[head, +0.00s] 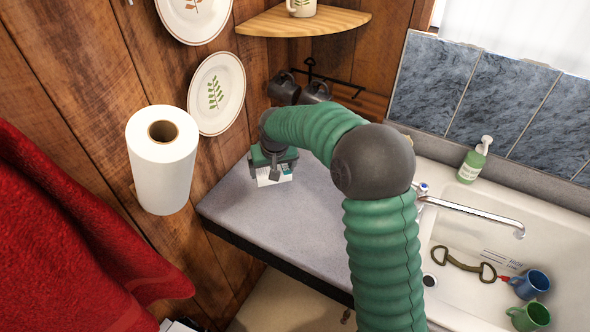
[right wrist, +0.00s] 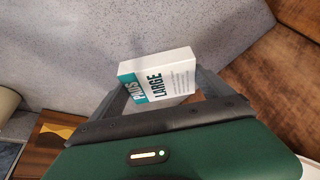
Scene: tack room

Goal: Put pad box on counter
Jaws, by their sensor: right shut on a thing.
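The pad box (head: 273,179) is a small white and teal box over the back left part of the grey counter (head: 245,215). In the right wrist view the box (right wrist: 160,86) reads "PADS LARGE" and sits between the fingers, with the speckled grey counter top (right wrist: 90,50) behind it. My right gripper (head: 274,168) is shut on the box and points down, close to the counter surface. I cannot tell whether the box touches the counter. My left gripper is not in view.
A paper towel roll (head: 163,165) and plates (head: 216,93) are on the wooden wall at left. A wooden corner shelf (head: 300,20) is above the counter. The sink (head: 470,237) at right holds mugs (head: 533,282). The counter's front left is clear.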

